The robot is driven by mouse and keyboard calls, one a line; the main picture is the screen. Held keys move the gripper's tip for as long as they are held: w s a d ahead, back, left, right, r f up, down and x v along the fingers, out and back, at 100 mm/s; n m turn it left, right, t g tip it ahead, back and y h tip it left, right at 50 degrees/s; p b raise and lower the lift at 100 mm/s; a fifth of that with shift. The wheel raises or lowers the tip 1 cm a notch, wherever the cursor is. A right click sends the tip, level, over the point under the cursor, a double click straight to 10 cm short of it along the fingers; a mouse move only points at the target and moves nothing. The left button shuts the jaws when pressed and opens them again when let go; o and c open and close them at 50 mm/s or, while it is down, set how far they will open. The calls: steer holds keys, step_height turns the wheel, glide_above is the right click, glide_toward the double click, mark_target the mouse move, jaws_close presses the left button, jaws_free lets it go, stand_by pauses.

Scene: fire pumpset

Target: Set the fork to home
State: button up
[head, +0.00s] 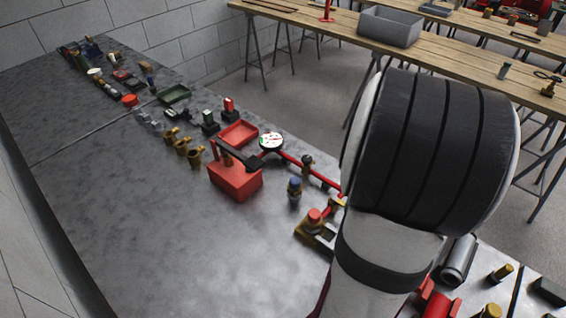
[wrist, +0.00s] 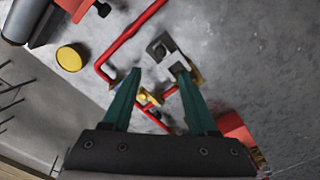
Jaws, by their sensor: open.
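A grey forked piece (wrist: 160,46) with two prongs shows in the wrist view, just beyond my fingertips; it looks like the fork, but I cannot be sure. Yellow parts sit beside it. In the head view, a brass-yellow piece with a slotted end and a red knob (head: 314,216) stands left of my arm; I cannot tell whether it is the same piece. My gripper (wrist: 159,74) is open, its two green fingers apart and apparently empty. In the head view my arm hides the gripper.
A bent red pipe (wrist: 118,42) runs close to my left finger in the wrist view. A yellow round cap (wrist: 71,57) lies further left. In the head view, a red box (head: 236,182), a white-faced gauge (head: 271,142) and a blue-topped fitting (head: 294,188) stand nearby. The near-left bench is clear.

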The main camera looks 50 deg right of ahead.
step_height(320, 180, down, 11)
steer(key=shift+r, duration=0.2)
jaws_close()
stand_by(1.3)
